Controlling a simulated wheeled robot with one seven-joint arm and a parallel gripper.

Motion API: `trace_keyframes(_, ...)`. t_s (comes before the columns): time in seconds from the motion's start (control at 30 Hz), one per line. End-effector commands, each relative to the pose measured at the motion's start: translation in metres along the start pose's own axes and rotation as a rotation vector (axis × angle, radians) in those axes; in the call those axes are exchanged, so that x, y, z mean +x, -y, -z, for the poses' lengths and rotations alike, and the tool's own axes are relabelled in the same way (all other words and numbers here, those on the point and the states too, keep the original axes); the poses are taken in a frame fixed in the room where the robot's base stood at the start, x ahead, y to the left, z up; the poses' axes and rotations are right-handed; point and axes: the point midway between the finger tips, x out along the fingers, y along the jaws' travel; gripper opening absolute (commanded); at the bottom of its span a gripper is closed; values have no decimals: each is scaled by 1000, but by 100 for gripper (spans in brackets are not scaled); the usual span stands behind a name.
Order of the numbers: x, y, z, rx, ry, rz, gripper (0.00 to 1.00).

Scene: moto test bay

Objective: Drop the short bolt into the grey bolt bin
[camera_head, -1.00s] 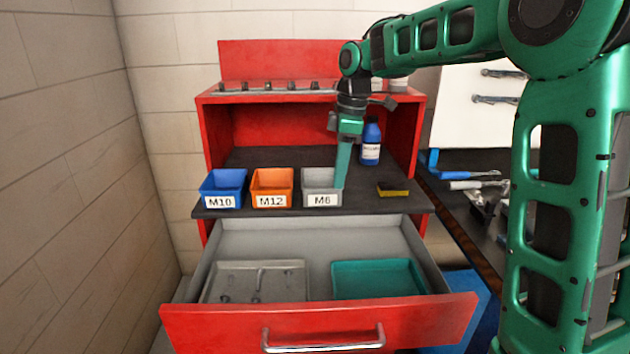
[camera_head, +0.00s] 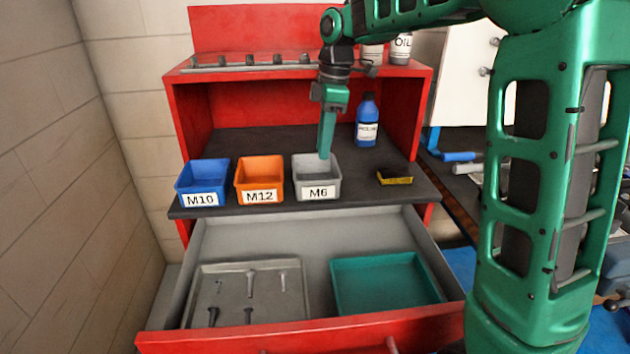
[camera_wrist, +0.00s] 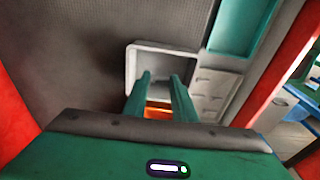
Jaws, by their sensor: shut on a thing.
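The grey bolt bin (camera_head: 318,193), labelled M6, stands on the dark shelf at the right of a row of three bins. My gripper (camera_head: 324,153) points down over the back right part of its opening. In the wrist view the two fingers (camera_wrist: 160,77) reach over the grey bin (camera_wrist: 132,70), with a narrow gap between them. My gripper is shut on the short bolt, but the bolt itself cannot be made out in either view. I cannot tell whether the fingertips are inside the bin or just above it.
A blue M10 bin (camera_head: 202,199) and an orange M12 bin (camera_head: 260,197) stand left of it. A blue bottle (camera_head: 367,122) and a yellow-black item (camera_head: 395,177) are to the right. The open drawer below holds a grey tray (camera_head: 290,311) with several bolts and a teal tray (camera_head: 385,285).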

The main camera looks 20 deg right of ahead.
Motion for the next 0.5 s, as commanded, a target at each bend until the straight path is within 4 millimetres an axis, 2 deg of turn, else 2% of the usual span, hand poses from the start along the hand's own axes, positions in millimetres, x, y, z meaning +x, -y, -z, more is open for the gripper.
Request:
trace_keyframes(0.2, 18, 1, 0, -3, 0, 1, 4)
trace_keyframes(0.5, 23, 0, 0, -3, 0, -1, 4)
